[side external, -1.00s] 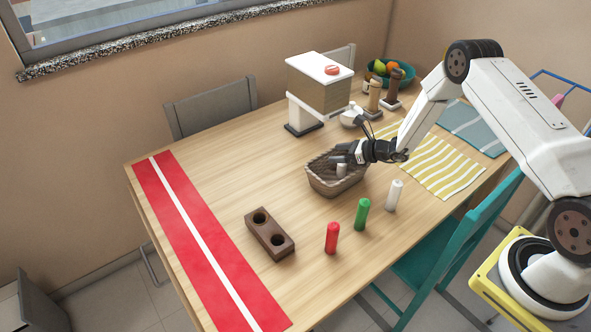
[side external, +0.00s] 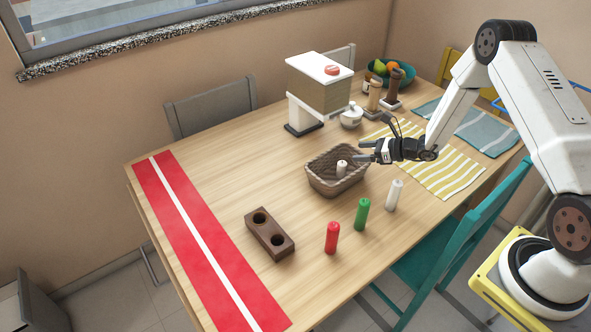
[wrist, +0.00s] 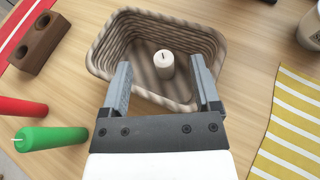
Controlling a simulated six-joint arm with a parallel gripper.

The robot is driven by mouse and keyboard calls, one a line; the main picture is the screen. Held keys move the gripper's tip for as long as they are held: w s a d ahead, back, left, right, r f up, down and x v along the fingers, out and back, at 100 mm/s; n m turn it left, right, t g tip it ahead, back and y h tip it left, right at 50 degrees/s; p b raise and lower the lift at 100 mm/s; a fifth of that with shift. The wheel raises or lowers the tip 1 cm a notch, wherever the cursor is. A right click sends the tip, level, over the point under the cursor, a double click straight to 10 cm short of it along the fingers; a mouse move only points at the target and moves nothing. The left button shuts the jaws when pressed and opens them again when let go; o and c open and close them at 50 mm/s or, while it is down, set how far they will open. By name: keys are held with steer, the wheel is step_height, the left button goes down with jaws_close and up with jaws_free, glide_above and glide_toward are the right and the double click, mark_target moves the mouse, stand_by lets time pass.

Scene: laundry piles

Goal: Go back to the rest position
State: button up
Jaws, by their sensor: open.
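My gripper (side external: 367,152) is open and empty, above the table beside the right rim of the basket. In the wrist view its two fingers (wrist: 163,85) stand wide apart over the near rim of the basket. The brown woven basket (side external: 318,184) sits on the table and also shows in the wrist view (wrist: 105,55). A short cream candle (side external: 342,168) stands upright inside it, and in the wrist view (wrist: 164,66) it shows between and beyond the fingers, apart from them.
Red (side external: 332,238), green (side external: 362,214) and white (side external: 394,195) candles stand in front of the basket. A brown two-hole holder (side external: 270,234) is near the red runner (side external: 205,240). A dispenser (side external: 319,85) and a sugar bowl (side external: 351,117) stand behind. A striped mat (side external: 440,168) lies at right.

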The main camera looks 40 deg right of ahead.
steer(key=shift+s+a+r+n+g+y, duration=0.15)
steer(key=shift+a+r+n+g+y, duration=0.15)
steer(key=shift+a+n, duration=0.15)
steer(key=s+a+r+n+g+y, duration=0.1)
steer(key=s+a+r+n+g, duration=0.6)
steer(key=a+n, duration=0.3)
steer(key=s+a+r+n+h, duration=0.1)
steer(key=s+r+n+h, duration=0.3)
steer(key=s+n, duration=0.3)
steer(key=s+a+r+n+g+h, duration=0.1)
steer(key=s+r+n+h, duration=0.3)
steer(key=s+n, duration=0.3)
steer(key=n, duration=0.5)
